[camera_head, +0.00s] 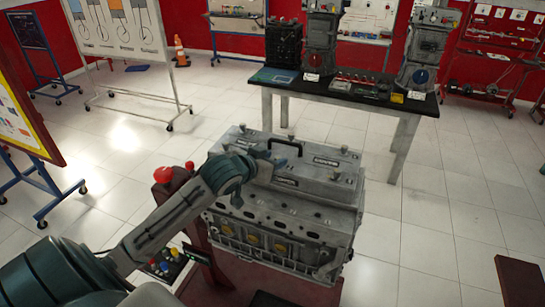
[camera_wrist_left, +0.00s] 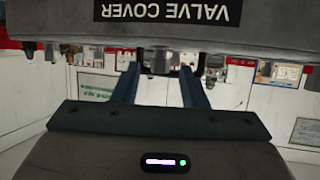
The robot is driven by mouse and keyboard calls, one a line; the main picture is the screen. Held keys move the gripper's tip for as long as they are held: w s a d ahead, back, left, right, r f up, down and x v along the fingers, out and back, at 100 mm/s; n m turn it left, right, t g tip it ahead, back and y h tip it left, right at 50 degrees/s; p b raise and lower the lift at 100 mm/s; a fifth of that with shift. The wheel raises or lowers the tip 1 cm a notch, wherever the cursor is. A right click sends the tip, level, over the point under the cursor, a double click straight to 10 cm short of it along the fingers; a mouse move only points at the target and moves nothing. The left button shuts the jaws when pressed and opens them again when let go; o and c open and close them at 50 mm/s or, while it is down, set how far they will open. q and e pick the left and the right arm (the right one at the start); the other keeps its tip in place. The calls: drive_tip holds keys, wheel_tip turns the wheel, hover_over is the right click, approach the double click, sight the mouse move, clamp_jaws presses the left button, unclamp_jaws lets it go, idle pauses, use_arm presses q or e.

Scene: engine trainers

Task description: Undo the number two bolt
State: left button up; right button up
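The grey engine (camera_head: 285,225) stands on a red stand, with a grey valve cover (camera_head: 318,158) on top. Several small bolts stand up from the cover, including one at its right front (camera_head: 335,178); no number shows on them. My left gripper (camera_head: 282,161) is over the left part of the cover, tips partly hidden. In the left wrist view the cover's edge (camera_wrist_left: 290,22) with upside-down lettering crosses the top. My left gripper (camera_wrist_left: 160,72) has its fingers apart there. My right gripper is out of view.
A black handle (camera_head: 288,146) rises from the cover. Red knobs (camera_head: 163,174) and a button box (camera_head: 165,263) are at the engine's left. A table (camera_head: 385,108) with engine parts stands behind. Display boards (camera_head: 120,30) are at the left. The floor at the right is mostly clear.

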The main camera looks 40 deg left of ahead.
use_arm(q)
drive_tip(key=shift+w, duration=0.15)
clamp_jaws()
drive_tip(key=shift+d, duration=0.1)
drive_tip(key=n+y, duration=0.2)
drive_tip(key=d+n+g+y, duration=0.1)
drive_tip(key=n+y, duration=0.1)
drive_tip(key=shift+f+y, duration=0.1)
drive_tip(key=shift+y, duration=0.3)
drive_tip(key=shift+w+d+n+g+y, duration=0.1)
drive_tip(key=shift+n+g+y, duration=0.3)
drive_tip(key=shift+n+y, duration=0.45)
drive_tip(key=shift+w+d+n+g+y, duration=0.1)
drive_tip(key=shift+n+g+y, duration=0.3)
drive_tip(key=shift+n+y, duration=0.65)
drive_tip(key=shift+n, duration=0.1)
